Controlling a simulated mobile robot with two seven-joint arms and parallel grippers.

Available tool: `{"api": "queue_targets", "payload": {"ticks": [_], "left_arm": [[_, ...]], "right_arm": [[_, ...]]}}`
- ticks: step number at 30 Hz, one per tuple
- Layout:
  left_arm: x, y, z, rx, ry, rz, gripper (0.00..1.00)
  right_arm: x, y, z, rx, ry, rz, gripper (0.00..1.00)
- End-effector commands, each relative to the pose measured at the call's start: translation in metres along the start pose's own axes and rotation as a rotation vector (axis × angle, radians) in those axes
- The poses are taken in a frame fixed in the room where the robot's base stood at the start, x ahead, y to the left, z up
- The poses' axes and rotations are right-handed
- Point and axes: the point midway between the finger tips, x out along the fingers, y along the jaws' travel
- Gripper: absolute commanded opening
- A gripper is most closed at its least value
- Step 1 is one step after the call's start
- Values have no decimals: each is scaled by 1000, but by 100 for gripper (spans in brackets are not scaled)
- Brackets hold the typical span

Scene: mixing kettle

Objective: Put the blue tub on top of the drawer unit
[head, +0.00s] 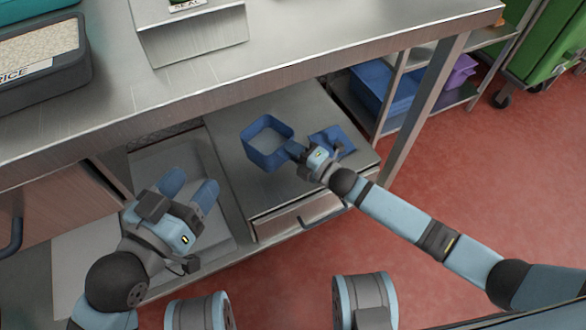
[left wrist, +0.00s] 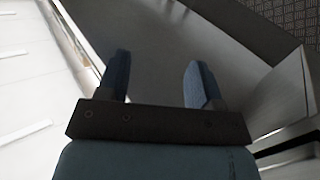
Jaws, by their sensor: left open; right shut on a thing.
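The blue tub (head: 262,159) is an open square container with a pale inside, upright over the top of the grey drawer unit (head: 237,172) in the head view. My right gripper (head: 294,150) is shut on its right side. I cannot tell whether the tub's base touches the top. A flat blue piece (head: 340,142), perhaps a lid, lies just behind and right of that gripper, partly hidden by it. My left gripper (head: 189,187) is open and empty, left of the drawer unit over the lower shelf; its parted fingers also show in the left wrist view (left wrist: 157,77).
The steel table (head: 270,50) overhangs the drawer unit at the back. A table leg (head: 425,105) stands to the right. Blue (head: 375,85) and purple (head: 460,73) bins sit on a shelf beyond it. A rice container (head: 45,60) is at upper left. Red floor is clear at lower right.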

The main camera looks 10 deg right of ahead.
Motion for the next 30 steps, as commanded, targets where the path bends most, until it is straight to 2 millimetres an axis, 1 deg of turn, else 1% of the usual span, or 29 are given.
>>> {"api": "queue_targets", "payload": {"ticks": [1,3,7,10,15,18,22,29,30], "left_arm": [[2,-3,2,30,17,-1,60],[3,-5,0,55,32,-2,60],[4,-7,-4,80,49,-3,60],[4,-8,-3,95,56,-5,60],[6,-13,3,147,79,-9,60],[8,-16,-2,193,108,-12,60],[10,-18,-12,222,126,-9,60],[8,-18,-8,222,122,-9,60],[8,-18,-8,224,122,-9,60]], "right_arm": [[1,-11,0,1,0,4,0],[1,-19,0,0,0,5,0],[1,-25,0,-1,1,6,0],[1,-32,0,0,1,5,0],[1,-58,0,-1,1,4,0],[1,-68,0,-1,0,4,0],[1,-67,0,-1,0,5,0],[1,-70,0,-1,0,5,0],[0,-72,0,-1,0,1,10]]}}
